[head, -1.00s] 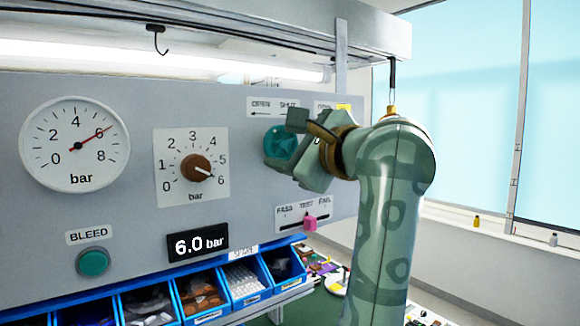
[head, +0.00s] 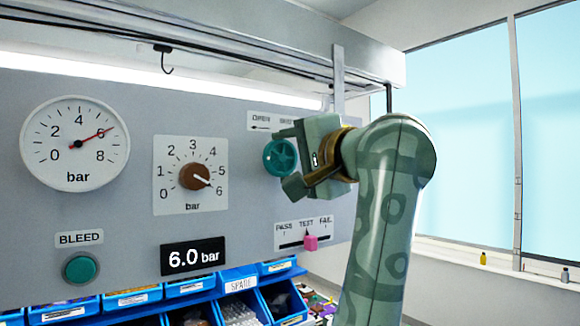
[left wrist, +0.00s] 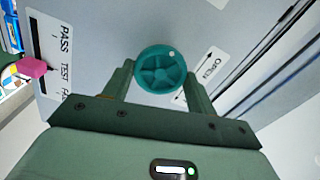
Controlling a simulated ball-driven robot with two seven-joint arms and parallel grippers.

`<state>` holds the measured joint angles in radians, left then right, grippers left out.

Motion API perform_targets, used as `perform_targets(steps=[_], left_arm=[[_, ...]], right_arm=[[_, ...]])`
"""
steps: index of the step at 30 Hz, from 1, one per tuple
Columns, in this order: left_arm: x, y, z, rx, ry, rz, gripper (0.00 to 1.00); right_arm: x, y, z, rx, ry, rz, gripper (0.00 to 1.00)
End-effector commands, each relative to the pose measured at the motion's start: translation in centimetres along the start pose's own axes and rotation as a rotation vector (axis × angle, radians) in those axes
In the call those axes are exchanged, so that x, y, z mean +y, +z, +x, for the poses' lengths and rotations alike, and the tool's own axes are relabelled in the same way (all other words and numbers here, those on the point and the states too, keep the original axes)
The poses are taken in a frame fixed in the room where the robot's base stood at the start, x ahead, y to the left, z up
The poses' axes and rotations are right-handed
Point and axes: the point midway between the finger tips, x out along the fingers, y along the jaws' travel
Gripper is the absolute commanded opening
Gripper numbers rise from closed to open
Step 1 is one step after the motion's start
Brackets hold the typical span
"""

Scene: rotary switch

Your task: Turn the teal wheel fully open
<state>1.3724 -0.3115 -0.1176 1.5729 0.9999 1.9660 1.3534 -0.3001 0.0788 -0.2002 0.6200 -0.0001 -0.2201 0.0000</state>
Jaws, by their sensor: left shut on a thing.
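The teal wheel (head: 279,155) is a round, spoked handwheel on the grey panel, under a label with an arrow reading OPEN. In the left wrist view the wheel (left wrist: 160,67) shows a pale dot near its rim, on the side toward the OPEN label (left wrist: 208,72). My left gripper (head: 290,158) is at the wheel, one finger above and one below in the head view, and is shut on it. In the left wrist view its fingers (left wrist: 162,78) lie on either side of the rim. The right part of the label is hidden behind my gripper. My right gripper is not in view.
The panel (head: 120,235) also carries a round gauge (head: 75,143) near 6, a brown knob (head: 194,176) pointing near 6, a 6.0 bar display (head: 194,256), a teal bleed button (head: 81,268) and a pink slider (head: 311,243) near TEST, just below my gripper. Blue bins (head: 135,299) stand beneath.

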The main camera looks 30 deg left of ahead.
Motion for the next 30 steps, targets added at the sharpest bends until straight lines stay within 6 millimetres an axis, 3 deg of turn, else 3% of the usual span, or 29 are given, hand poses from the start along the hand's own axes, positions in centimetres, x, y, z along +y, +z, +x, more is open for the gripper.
perform_targets(steps=[30], left_arm=[[0.2,0.0,0.1,-0.003,0.005,-0.962,0.34]], right_arm=[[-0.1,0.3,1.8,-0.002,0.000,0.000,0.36]])
